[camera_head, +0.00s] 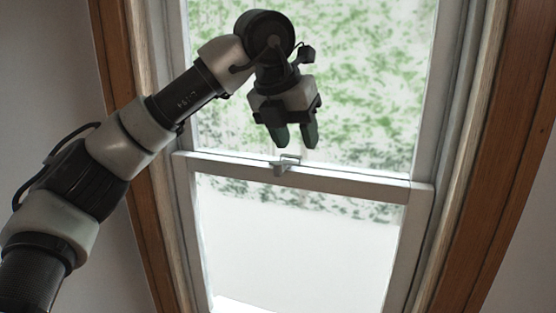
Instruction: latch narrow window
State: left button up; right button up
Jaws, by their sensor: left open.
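The narrow window (350,183) has a white sash with an upper and a lower pane, joined at a middle rail. A small latch (285,163) sits on top of the middle rail, near its centre. Whether the latch is turned open or closed I cannot tell. My left gripper (295,140) hangs in front of the upper pane, fingers pointing down, just above the latch. Its two fingers are apart with nothing visible between them, and they appear clear of the latch. My right gripper does not show.
A brown wooden frame (514,150) borders the window on both sides. Pale walls (45,60) lie to the left and right. The space in front of the lower pane (300,245) is clear. My left arm crosses the left side of the window.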

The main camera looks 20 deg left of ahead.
aim_at(277, 163)
pick_arm(q)
jog(key=s+a+r+n+y, duration=0.1)
jog(key=a+r+n+y, duration=0.1)
jog(key=a+r, duration=0.2)
jog(key=p+x, duration=0.1)
jog(key=x, duration=0.2)
jog(key=p+x, duration=0.1)
jog(key=x, duration=0.2)
jog(key=p+x, duration=0.2)
jog(key=x, duration=0.1)
jog(key=shift+w+a+f, duration=0.3)
jog(key=shift+w+d+f, duration=0.1)
jog(key=shift+w+f, duration=0.15)
jog(key=shift+f, duration=0.45)
grip_shut()
